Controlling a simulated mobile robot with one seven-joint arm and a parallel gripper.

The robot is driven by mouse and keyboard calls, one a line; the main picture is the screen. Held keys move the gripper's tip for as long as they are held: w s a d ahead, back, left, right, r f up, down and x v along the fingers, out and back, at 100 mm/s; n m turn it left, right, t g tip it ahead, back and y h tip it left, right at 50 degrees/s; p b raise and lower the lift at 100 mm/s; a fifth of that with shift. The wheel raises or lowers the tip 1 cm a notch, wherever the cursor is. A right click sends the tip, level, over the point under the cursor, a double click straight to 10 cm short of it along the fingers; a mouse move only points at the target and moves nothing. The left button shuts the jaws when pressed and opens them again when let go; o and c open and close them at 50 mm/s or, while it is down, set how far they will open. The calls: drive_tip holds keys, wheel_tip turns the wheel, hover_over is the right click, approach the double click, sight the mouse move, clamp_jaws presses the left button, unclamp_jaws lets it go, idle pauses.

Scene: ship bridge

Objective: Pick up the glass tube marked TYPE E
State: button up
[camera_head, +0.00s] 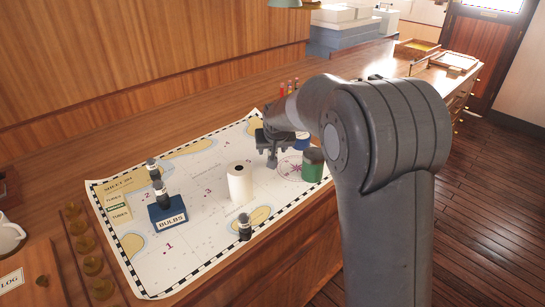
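Several small dark-capped cylinders that look like glass tubes stand on a chart. One (152,168) is at the back left, one (161,193) is at the blue box marked BULBS, and one (244,229) is near the chart's front edge. No TYPE E marking is readable on any of them, so I cannot tell which is the named tube. My gripper (271,161) is above the right part of the chart, behind and left of a green can, apart from these three cylinders. Its fingers point down and are too small to judge; my arm hides part of the area behind.
The chart (184,247) covers the wooden counter. The blue BULBS box (168,213), a white roll (240,184) and the green can (313,165) stand on it. A blue object (302,142) is partly hidden behind the can. Brass knobs (92,265) line the left.

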drive_tip(key=shift+x, duration=2.25)
drive_tip(key=shift+w+r, duration=0.1)
drive_tip(key=shift+c, duration=0.4)
drive_tip(key=c, duration=1)
drive_tip(key=shift+o, duration=0.2)
